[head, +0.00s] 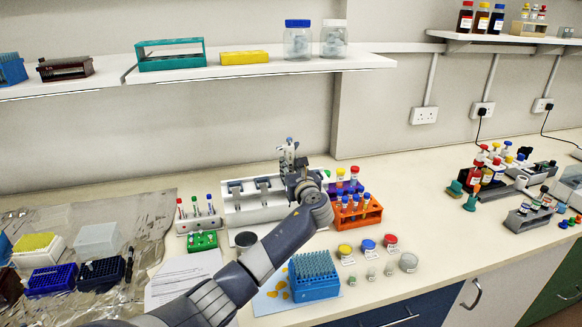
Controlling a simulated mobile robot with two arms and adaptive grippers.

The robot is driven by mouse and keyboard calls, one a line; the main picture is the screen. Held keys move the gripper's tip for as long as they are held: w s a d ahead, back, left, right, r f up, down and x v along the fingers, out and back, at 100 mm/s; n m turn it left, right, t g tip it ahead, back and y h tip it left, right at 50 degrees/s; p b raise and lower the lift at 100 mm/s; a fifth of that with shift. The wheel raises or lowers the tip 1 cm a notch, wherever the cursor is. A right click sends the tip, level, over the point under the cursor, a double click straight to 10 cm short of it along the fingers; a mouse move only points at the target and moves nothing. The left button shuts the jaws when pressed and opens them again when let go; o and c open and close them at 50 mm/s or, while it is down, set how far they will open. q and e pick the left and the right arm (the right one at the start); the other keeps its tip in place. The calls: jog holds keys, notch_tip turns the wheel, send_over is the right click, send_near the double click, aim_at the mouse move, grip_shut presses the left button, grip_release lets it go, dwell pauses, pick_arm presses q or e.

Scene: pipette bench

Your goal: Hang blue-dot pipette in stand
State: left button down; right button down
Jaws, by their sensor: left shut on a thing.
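The pipette (288,155), pale with a small blue mark at its top, stands about upright at the right end of the white pipette stand (235,217). My left gripper (296,178) is shut on it; the fingers and wrist hide the pipette's lower part. I cannot tell whether the pipette touches the stand. Two grey holders show on the left and middle of the stand, and my arm covers its right front. My right gripper is not in view.
An orange tube rack (357,218) stands close right of the stand, a tube rack (198,223) and green rack (202,241) on its left. A blue tip box (314,285) and several small jars are in front. A shelf (255,69) hangs above.

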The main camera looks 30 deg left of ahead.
pick_arm(q)
jog(key=shift+f, duration=0.4)
jog(key=c, duration=1.2)
grip_release()
jog(key=shift+c, duration=0.2)
jog(key=f+v, duration=0.1)
jog(key=v, duration=1.1)
jog(key=shift+r, duration=0.45)
